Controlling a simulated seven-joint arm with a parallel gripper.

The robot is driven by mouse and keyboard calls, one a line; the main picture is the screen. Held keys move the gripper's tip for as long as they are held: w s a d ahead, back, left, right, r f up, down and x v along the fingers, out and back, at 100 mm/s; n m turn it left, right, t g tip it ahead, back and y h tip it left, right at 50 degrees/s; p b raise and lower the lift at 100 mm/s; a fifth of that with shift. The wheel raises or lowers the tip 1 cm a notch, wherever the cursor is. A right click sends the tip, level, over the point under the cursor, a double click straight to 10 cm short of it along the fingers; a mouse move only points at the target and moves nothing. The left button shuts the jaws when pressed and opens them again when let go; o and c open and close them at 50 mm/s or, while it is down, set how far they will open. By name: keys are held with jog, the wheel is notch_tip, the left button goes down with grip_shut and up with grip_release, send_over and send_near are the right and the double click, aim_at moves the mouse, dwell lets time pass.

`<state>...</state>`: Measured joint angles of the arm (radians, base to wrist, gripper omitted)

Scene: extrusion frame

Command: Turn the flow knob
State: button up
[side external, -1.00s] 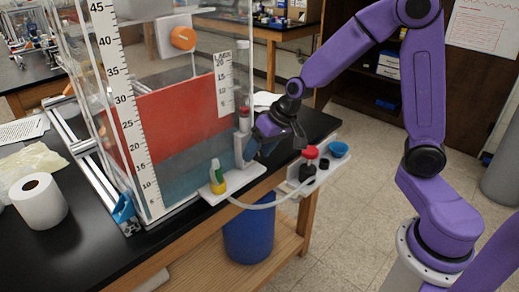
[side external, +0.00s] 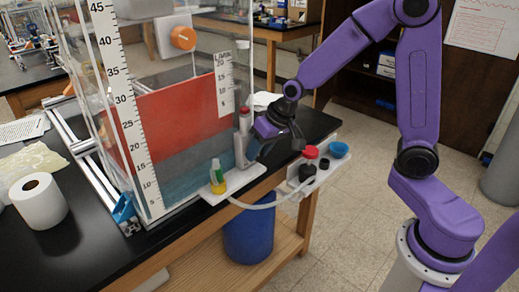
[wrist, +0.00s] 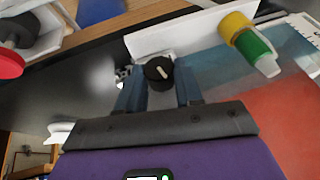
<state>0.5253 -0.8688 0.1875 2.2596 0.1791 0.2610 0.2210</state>
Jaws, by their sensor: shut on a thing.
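The flow knob (wrist: 158,72) is a round black dial with a white pointer mark, seen in the wrist view. My gripper (wrist: 159,84) is shut on it, with one blue finger on each side. In the side view my gripper (side external: 260,145) is at the flow meter (side external: 243,125), a slim upright clear tube with a red part near its top. It stands beside the tank's right edge. The knob is hidden there by the gripper.
The clear tank (side external: 175,120) with red and blue-grey layers stands left of the gripper. A yellow-and-green bottle (side external: 217,177) is on the white ledge in front. A white holder (side external: 299,186) carries red, black and blue items. A pale hose (side external: 262,205) runs below.

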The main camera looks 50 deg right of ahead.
jog(key=shift+a+h, duration=0.15)
jog(key=shift+h, duration=0.15)
jog(key=shift+a+n+h, duration=0.15)
jog(key=shift+n+h, duration=0.05)
jog(key=shift+h, duration=0.6)
jog(key=shift+a+n+h, duration=0.15)
jog(key=shift+n+h, duration=0.05)
jog(key=shift+h, duration=0.6)
jog(key=h, duration=0.2)
jog(key=n+h, duration=0.1)
jog(key=h, duration=0.1)
jog(key=shift+a+f, duration=0.15)
jog(key=shift+a, duration=0.2)
jog(key=h, duration=0.3)
jog(key=shift+a+f+n+t+h, duration=0.2)
jog(key=shift+n+t+h, duration=0.1)
jog(key=shift+n+t, duration=0.1)
jog(key=shift+f+n+h, duration=0.2)
jog(key=shift+n+h, duration=0.2)
jog(key=shift+h, duration=1.4)
jog(key=shift+t, duration=0.3)
jog(key=o, duration=1)
jog(key=shift+o, duration=0.2)
